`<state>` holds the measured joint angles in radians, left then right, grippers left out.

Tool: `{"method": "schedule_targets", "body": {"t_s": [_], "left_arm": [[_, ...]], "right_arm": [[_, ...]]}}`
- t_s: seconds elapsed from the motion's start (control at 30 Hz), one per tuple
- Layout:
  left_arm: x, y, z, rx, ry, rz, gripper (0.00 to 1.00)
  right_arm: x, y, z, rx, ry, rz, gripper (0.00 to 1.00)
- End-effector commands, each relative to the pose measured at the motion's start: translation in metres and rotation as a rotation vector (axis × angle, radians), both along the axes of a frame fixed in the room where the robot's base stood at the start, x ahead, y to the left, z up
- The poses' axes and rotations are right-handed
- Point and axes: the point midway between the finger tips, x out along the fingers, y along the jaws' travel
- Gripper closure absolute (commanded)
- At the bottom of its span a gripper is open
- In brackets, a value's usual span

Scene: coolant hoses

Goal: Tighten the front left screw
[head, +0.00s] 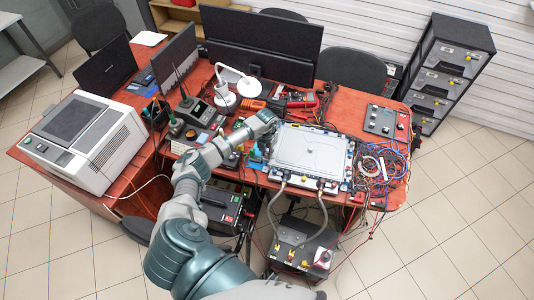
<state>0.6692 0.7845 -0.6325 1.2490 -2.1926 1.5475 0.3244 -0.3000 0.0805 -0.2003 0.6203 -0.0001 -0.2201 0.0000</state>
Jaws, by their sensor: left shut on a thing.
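A flat unit with a light grey lid (308,150) lies on the red-brown table, its front edge near the table's front edge. The front left screw is too small to make out at that corner. My left gripper (257,156) is at the left side of the unit, pointing down from the wrist. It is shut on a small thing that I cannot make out. Whether it touches the unit is unclear. Two grey hoses (323,215) run from the unit's front down to a black box (302,246) on the floor. My right gripper is not in view.
Tangled cables (378,170) lie right of the unit, with a grey panel (387,122) behind them. A white lamp (249,88), a multimeter (300,100) and tools crowd the back. A large white machine (88,138) stands at left.

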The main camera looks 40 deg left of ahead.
Motion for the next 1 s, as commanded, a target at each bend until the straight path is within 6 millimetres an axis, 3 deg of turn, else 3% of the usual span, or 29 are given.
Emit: {"method": "schedule_targets", "body": {"t_s": [0.47, 0.5, 0.57, 0.87, 1.0], "left_arm": [[0.0, 0.002, 0.0, 0.003, 0.001, -0.015, 1.0], [0.0, 0.002, 0.0, 0.003, 0.001, -0.015, 0.7], [0.0, 0.002, 0.0, 0.003, 0.0, -0.015, 0.55], [0.0, 0.001, 0.001, 0.002, 0.0, -0.015, 0.54], [0.001, 0.001, 0.012, 0.001, -0.002, -0.015, 0.54]], "right_arm": [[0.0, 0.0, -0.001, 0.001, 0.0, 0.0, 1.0], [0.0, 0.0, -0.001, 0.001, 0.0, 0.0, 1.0], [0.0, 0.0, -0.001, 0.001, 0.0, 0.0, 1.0], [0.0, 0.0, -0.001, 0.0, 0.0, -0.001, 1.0], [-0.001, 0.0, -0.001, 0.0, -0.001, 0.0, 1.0]]}}
